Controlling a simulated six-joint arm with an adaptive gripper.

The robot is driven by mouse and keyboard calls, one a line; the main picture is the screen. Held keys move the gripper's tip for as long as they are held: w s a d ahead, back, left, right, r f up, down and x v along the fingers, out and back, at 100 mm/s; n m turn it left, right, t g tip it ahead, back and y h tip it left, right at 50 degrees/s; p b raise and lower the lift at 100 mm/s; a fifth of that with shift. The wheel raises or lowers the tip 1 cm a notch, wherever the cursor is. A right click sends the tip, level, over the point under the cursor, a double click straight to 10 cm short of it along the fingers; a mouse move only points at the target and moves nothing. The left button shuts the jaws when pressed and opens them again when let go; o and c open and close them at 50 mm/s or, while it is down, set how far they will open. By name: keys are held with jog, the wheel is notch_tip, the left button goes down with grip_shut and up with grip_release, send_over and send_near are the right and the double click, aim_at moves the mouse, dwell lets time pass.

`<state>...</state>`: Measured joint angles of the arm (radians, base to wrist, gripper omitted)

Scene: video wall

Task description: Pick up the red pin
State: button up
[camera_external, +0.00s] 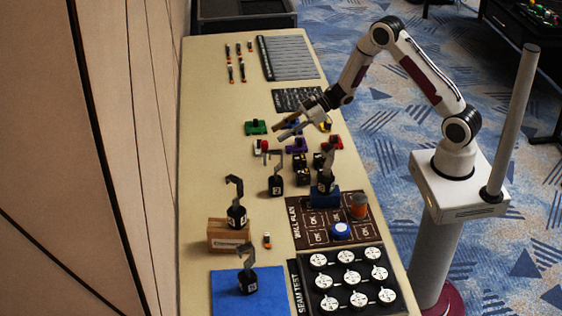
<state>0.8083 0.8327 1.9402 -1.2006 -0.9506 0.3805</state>
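A small red piece (264,145) stands at a white part on the table, just below and left of my gripper's fingertips. Another red piece (334,143) lies further right, near the table's right edge. Which of the two is the red pin is too small to tell. My gripper (279,133) reaches in from the right, above the coloured pieces. Its two fingers are apart with nothing visible between them. It appears clear of both red pieces.
Green (256,127), purple (296,145) and yellow (326,126) pieces lie around my gripper. Black-based hooks (276,184) stand nearer the camera, one on a cardboard box (228,234). Dark blocks (301,174) sit close below. The table's left strip (205,150) is clear.

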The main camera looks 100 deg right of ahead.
aim_at(267, 143)
jog(key=shift+w+f, duration=0.1)
dwell(0.3)
jog(key=shift+x, duration=1.2)
jog(key=shift+a+x, duration=0.2)
jog(key=shift+x, duration=0.8)
jog(key=shift+a+x, duration=0.2)
jog(key=shift+x, duration=0.75)
jog(key=shift+w+a+f, duration=0.1)
jog(key=shift+w+f, duration=0.1)
jog(key=shift+w, duration=0.3)
grip_shut()
